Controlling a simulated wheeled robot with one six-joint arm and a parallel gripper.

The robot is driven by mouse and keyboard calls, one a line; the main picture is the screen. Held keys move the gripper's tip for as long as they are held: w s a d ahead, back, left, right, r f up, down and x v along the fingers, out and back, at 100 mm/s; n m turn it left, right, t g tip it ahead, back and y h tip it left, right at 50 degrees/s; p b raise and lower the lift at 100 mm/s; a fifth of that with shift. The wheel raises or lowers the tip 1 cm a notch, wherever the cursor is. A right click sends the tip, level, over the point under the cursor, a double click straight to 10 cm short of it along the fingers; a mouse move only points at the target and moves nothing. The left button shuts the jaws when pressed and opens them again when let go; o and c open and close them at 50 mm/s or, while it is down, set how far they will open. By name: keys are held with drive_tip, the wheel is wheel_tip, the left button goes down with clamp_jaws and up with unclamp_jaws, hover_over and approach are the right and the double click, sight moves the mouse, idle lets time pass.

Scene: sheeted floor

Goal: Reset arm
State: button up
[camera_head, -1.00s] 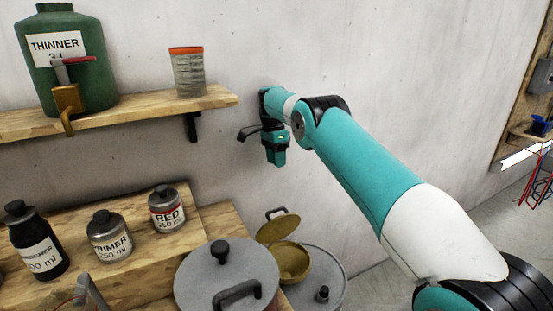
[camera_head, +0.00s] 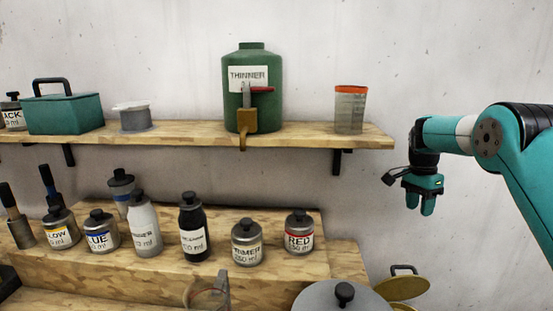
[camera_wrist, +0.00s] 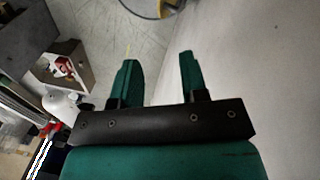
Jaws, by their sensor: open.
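My gripper (camera_head: 422,200) hangs at the end of my teal arm, in front of the bare wall and to the right of the shelves in the head view. Its fingers point down. In the wrist view the two green fingers (camera_wrist: 158,75) stand apart with only floor and wall between them. The gripper is open and empty, and touches nothing that I can see.
The upper shelf (camera_head: 300,133) holds a green thinner jug (camera_head: 268,112) and an orange-rimmed cup (camera_head: 349,112). Several paint bottles stand on the stepped bench (camera_head: 140,265) below.

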drive_tip(key=s+a+r+n+t, duration=0.1)
drive_tip(key=s+a+n, duration=0.3)
drive_tip(key=s, duration=0.5)
drive_tip(key=s+a+r+n+t, duration=0.15)
drive_tip(key=s+n, duration=0.35)
drive_tip(key=s, duration=0.5)
drive_tip(key=s+a+n+t, duration=0.2)
drive_tip(key=s+a+n, duration=0.25)
drive_tip(key=s, duration=0.45)
drive_tip(key=s+a+r+n+g+y, duration=0.3)
drive_tip(key=s+a+r+n+y, duration=0.2)
drive_tip(key=s+a+r+n, duration=0.3)
drive_tip(key=s+a, duration=0.4)
drive_tip(key=a, duration=0.2)
drive_tip(key=shift+s+a, duration=0.25)
drive_tip(key=shift+a, duration=0.05)
